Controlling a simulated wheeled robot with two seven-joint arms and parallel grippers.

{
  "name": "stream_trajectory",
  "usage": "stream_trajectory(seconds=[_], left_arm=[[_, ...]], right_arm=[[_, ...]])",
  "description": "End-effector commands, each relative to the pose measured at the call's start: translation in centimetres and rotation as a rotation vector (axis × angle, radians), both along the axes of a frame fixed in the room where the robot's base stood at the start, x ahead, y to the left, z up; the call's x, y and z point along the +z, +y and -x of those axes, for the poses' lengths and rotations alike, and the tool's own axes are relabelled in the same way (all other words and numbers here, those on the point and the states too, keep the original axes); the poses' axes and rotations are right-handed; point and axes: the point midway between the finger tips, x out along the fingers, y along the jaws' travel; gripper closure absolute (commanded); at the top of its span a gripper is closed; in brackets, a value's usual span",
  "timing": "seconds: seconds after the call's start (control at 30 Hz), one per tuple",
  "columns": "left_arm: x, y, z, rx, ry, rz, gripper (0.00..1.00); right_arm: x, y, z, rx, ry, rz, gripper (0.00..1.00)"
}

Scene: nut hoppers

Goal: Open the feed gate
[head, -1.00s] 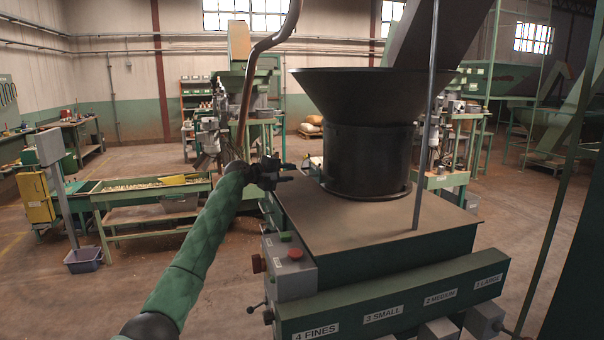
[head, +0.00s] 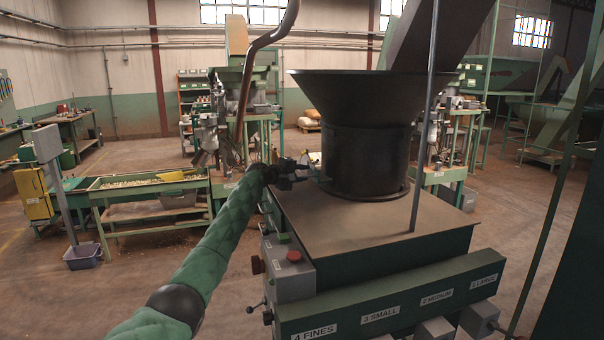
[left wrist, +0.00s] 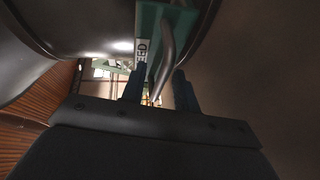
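The black feed hopper (head: 362,155) stands on a flat-topped green machine (head: 385,272). My left gripper (head: 306,166) is at the left side of the hopper's lower drum. In the left wrist view, a green plate (left wrist: 181,20) carries a white label (left wrist: 141,52) of which "EED" can be read. A bent grey metal rod (left wrist: 168,48) runs down in front of this plate. The two dark fingers of the left gripper (left wrist: 158,72) stand apart, with the rod between them and a gap visible. Whether a finger touches the rod cannot be told. My right gripper is out of view.
A control box with a red button (head: 294,256) sits at the machine's near left corner. A thin upright pole (head: 424,130) rises in front of the hopper. Outlet labels run along the front beam (head: 400,300). A green sorting table (head: 150,197) stands at left, with open floor between.

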Motion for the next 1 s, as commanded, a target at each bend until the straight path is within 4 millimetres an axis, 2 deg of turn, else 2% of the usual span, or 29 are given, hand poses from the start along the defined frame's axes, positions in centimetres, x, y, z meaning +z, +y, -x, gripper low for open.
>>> stream_trajectory(seconds=[0.17, 0.3, 0.33, 0.6, 0.77, 0.9, 1.0], left_arm=[[0.0, 0.0, 0.0, 0.0, 0.0, 0.0, 0.7], [0.0, 0.0, 0.0, 0.0, 0.0, 0.0, 0.97], [0.0, 0.0, 0.0, 0.0, 0.0, 0.0, 1.0], [-0.2, 0.5, 0.2, -0.001, 0.001, -0.001, 1.0], [-0.4, 3.6, 1.1, 0.0, 0.001, 0.0, 1.0], [-0.4, 6.2, 2.0, 0.0, 0.001, -0.002, 1.0], [-0.2, 7.1, 2.4, -0.002, 0.001, -0.002, 1.0]], right_arm=[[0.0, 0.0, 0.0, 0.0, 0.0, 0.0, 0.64], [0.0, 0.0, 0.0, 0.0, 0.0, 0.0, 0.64], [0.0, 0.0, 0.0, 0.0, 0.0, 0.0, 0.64], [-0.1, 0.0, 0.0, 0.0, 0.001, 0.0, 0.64], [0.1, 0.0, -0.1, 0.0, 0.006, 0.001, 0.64], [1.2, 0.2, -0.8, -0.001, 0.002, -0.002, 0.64], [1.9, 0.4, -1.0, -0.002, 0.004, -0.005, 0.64]])
